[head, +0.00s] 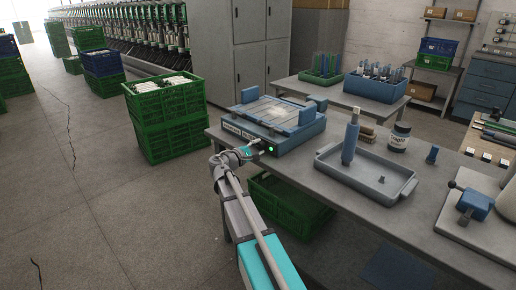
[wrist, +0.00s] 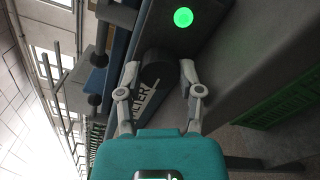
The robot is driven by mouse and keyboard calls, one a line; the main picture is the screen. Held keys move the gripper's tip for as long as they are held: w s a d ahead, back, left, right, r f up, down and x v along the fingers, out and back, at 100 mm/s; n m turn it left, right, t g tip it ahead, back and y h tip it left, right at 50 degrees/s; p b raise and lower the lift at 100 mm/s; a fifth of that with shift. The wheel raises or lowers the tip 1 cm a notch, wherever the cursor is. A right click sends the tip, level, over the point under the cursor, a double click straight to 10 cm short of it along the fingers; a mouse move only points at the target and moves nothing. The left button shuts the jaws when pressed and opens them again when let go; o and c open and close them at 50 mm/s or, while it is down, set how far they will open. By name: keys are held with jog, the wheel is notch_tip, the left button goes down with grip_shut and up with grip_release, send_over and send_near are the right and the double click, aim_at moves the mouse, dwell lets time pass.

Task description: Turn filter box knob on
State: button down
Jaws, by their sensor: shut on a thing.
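The blue-grey filter box (head: 290,135) stands at the near left end of the workbench, with a dark front panel. A green light (head: 271,149) glows on that panel; it also shows lit in the wrist view (wrist: 183,17). In the head view my gripper (head: 252,150) is at the box front and hides the knob.
The grey workbench (head: 310,163) also carries a blue-grey tray (head: 335,172) with an upright blue cylinder (head: 351,140) and a dark jar (head: 400,136). Green crates (head: 170,135) stand left of the bench; another green crate (head: 285,205) is under it.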

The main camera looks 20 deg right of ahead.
jog(key=c, duration=0.5)
grip_release()
jog(key=shift+c, duration=0.2)
jog(key=shift+a, duration=0.1)
jog(key=v, duration=1.2)
